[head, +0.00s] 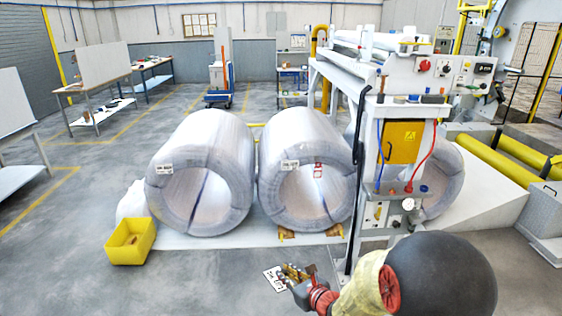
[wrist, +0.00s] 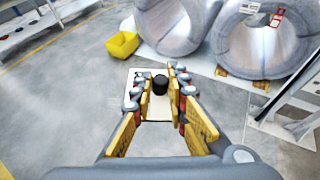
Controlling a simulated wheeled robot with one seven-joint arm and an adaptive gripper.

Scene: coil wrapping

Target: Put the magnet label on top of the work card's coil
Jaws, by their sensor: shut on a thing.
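The magnet label is a white card (head: 273,279) with dark print, too small to read, and a black round knob (wrist: 160,84). My gripper (head: 294,272) is shut on the label and holds it in front of the coils, over the floor. In the wrist view, the fingers (wrist: 158,86) stand on both sides of the knob. Two large wrapped coils lie on their sides: a left coil (head: 215,139) and a middle coil (head: 300,136). Each has a small white tag on its front face. A red-marked card (head: 318,170) shows on the middle coil. I cannot read which coil it names.
A third coil (head: 441,183) lies partly hidden behind the white wrapping machine (head: 411,205) at right. A yellow bin (head: 130,241) stands on the floor front left of the coils. Workbenches line the left and back. The floor at front left is clear.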

